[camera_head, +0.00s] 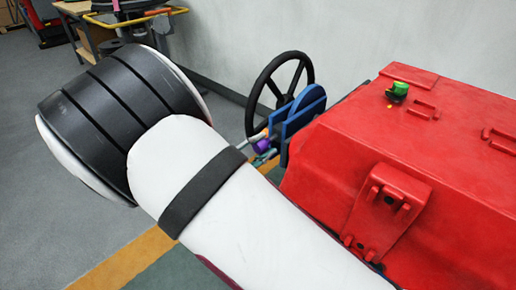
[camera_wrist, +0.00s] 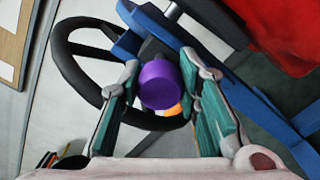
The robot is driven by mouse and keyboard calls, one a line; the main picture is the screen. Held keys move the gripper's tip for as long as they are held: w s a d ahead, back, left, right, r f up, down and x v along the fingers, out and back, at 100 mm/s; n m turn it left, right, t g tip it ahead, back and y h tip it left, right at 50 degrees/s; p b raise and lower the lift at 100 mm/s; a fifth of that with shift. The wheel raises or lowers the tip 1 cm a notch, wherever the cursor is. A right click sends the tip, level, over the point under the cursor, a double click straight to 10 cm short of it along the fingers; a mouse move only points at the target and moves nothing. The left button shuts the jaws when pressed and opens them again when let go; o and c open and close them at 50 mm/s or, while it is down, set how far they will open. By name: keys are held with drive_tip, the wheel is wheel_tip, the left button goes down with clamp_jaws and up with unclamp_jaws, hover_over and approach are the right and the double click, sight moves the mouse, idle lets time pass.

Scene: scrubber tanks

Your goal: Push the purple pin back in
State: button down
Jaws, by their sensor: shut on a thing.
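The purple pin (camera_wrist: 160,84) shows its round end in the middle of the wrist view, in front of a blue bracket (camera_wrist: 150,30). My gripper (camera_wrist: 161,66) is shut on the purple pin, with one teal-and-grey finger on each side of it. In the head view the purple pin (camera_head: 263,146) is a small spot beside the blue bracket (camera_head: 302,118), with my gripper's fingers (camera_head: 262,157) around it. The pin's shaft and the hole behind it are hidden.
A black handwheel (camera_head: 279,88) stands just behind the bracket. A large red tank body (camera_head: 430,160) fills the right side, with a small green part (camera_head: 398,90) on top. A wooden cart (camera_head: 85,25) stands at the far left. Grey floor is clear on the left.

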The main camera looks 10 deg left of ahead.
sight(269, 139)
drive_tip(key=shift+x, duration=1.65)
drive_tip(key=c, duration=1.2)
unclamp_jaws()
drive_tip(key=shift+w+d, duration=0.1)
drive_tip(key=shift+o, duration=0.2)
drive_tip(key=v, duration=1.2)
